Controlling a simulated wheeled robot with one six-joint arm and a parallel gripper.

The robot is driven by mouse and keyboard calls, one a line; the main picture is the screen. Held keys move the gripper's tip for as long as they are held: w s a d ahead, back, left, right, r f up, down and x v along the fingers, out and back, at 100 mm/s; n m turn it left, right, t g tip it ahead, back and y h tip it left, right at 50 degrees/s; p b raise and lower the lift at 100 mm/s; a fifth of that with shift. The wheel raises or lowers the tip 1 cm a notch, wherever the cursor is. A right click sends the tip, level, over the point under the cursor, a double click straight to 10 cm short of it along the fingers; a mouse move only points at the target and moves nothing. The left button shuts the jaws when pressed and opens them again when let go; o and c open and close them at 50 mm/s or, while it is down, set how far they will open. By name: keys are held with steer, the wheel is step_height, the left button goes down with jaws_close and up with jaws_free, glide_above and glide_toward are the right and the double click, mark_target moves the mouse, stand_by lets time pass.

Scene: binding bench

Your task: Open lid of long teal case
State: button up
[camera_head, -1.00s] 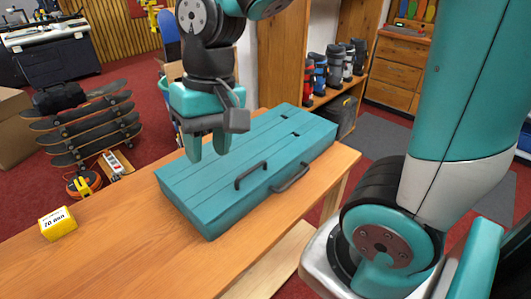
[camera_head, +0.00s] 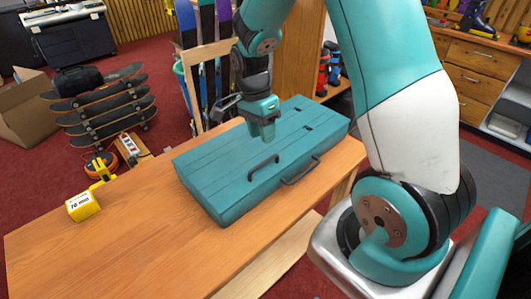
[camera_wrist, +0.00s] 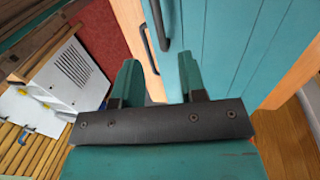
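The long teal case (camera_head: 225,180) lies shut on the wooden bench, its lid flat. One dark handle (camera_head: 263,167) stands on the lid near the front edge, and a second dark handle (camera_head: 300,172) is on the front side. Two small dark marks are on the lid's right part. My gripper (camera_head: 267,136) points down over the lid, behind the lid handle. In the wrist view the two teal fingers (camera_wrist: 160,80) are apart with nothing between them. The case (camera_wrist: 235,45) and a handle (camera_wrist: 158,25) show there too. I cannot tell whether the fingertips touch the lid.
A yellow box (camera_head: 84,206) stands on the bench (camera_head: 130,245) at the left; the wood between it and the case is clear. Skis (camera_head: 207,60) stand behind the bench. Stacked skateboards (camera_head: 105,110) are on the floor at the left.

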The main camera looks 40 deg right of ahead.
mark_target(266, 160)
steer(key=f, duration=0.3)
steer(key=s+f, duration=0.1)
steer(key=f, duration=0.3)
steer(key=shift+s, duration=0.2)
steer(key=shift+p, duration=0.3)
jaws_close()
